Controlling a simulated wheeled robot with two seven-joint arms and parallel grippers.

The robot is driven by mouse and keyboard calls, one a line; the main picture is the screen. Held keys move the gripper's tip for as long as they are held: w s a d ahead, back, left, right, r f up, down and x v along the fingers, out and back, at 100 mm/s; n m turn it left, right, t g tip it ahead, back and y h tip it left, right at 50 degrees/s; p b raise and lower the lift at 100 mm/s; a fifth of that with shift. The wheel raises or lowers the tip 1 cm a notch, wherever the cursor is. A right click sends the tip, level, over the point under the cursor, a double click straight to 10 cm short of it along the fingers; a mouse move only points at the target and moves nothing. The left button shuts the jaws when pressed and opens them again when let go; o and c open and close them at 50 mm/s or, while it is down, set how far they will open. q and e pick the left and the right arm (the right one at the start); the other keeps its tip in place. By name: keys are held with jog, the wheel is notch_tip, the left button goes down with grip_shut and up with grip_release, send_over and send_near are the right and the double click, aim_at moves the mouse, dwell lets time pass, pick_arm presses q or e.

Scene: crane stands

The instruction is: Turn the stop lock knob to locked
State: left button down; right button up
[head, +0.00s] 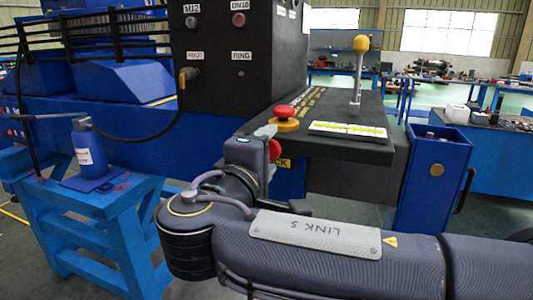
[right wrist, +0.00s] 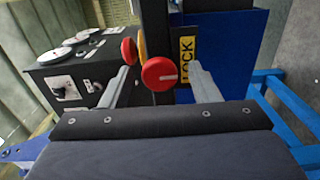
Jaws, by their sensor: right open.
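The stop lock knob is a round red knob (right wrist: 160,74) with a pale bar across its face, on the console front beside a yellow LOCK label (right wrist: 187,60). In the head view the knob (head: 275,149) is partly hidden behind my right gripper, and only the end of the label (head: 285,163) shows. My right gripper (right wrist: 161,68) is open, with one finger on each side of the knob in the right wrist view. Gaps show between the fingers and the knob there. In the head view my right gripper (head: 266,132) is right at the console front. My left gripper is not in view.
A red mushroom button (head: 285,111) on a yellow base stands on the console top (head: 375,142), above the knob. A yellow-tipped lever (head: 360,48) rises further back. A blue bin (head: 436,180) stands right; a blue stand (head: 100,205) with a bottle (head: 88,150) stands left.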

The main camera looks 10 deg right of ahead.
jog(key=v, duration=0.7)
jog(key=shift+s+a, duration=0.25)
jog(key=shift+s, duration=0.1)
